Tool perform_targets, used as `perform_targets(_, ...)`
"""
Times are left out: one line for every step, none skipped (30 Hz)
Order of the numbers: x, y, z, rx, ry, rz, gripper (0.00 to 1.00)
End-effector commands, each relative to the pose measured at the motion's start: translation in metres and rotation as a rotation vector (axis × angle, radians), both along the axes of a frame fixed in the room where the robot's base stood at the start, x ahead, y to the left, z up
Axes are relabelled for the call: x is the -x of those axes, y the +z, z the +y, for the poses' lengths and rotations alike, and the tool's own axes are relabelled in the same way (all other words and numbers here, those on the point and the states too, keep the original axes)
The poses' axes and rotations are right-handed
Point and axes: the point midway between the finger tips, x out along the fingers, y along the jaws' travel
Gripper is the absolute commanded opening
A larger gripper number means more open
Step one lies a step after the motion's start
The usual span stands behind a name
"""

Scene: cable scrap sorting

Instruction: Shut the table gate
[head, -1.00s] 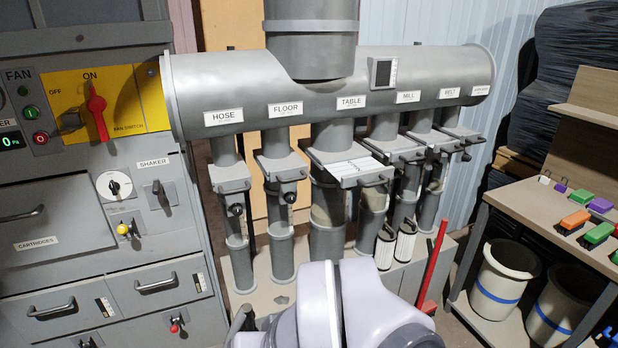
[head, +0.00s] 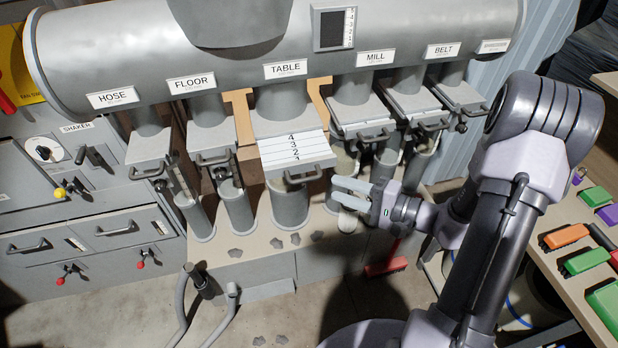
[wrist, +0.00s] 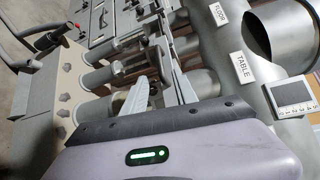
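The table gate (head: 291,150) is a slide plate below the pipe labelled TABLE (head: 290,70). It sticks out towards me, with a white numbered scale showing on top and a dark bar handle (head: 303,175) at its front edge. My gripper (head: 338,191) is open and empty, to the right of and slightly below that handle, fingers pointing left and apart from it. In the wrist view the two grey fingers of my gripper (wrist: 158,85) are spread, with the TABLE label (wrist: 242,67) to their right. The gate is hard to make out there.
Hose gate (head: 150,153) and floor gate (head: 212,140) are to the left; mill gate (head: 362,115) and belt gate (head: 458,97) are to the right, close together.

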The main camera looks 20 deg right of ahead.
Motion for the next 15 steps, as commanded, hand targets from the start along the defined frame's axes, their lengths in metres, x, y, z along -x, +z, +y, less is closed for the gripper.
perform_targets(-0.009,-0.003,0.012,0.0,0.008,0.0,0.34)
perform_targets(-0.015,-0.004,0.018,-0.001,0.007,0.001,0.34)
perform_targets(-0.023,-0.006,0.026,-0.001,0.007,0.001,0.34)
perform_targets(-0.028,-0.006,0.031,0.0,0.006,0.001,0.34)
perform_targets(-0.033,-0.007,0.036,0.0,0.006,0.0,0.34)
perform_targets(-0.039,-0.008,0.042,0.0,0.006,0.0,0.34)
perform_targets(-0.043,-0.009,0.046,0.0,0.005,0.0,0.34)
perform_targets(-0.046,-0.01,0.049,0.002,0.005,0.0,0.34)
perform_targets(-0.051,-0.01,0.053,0.001,0.004,0.001,0.34)
perform_targets(-0.053,-0.011,0.056,0.001,0.005,0.001,0.34)
perform_targets(-0.055,-0.011,0.058,0.0,0.003,0.001,0.34)
perform_targets(-0.058,-0.011,0.06,0.0,0.003,0.001,0.34)
perform_targets(-0.059,-0.012,0.061,0.0,0.003,0.001,0.34)
perform_targets(-0.06,-0.012,0.063,0.0,0.003,0.001,0.34)
perform_targets(-0.061,-0.012,0.063,0.0,0.002,0.001,0.34)
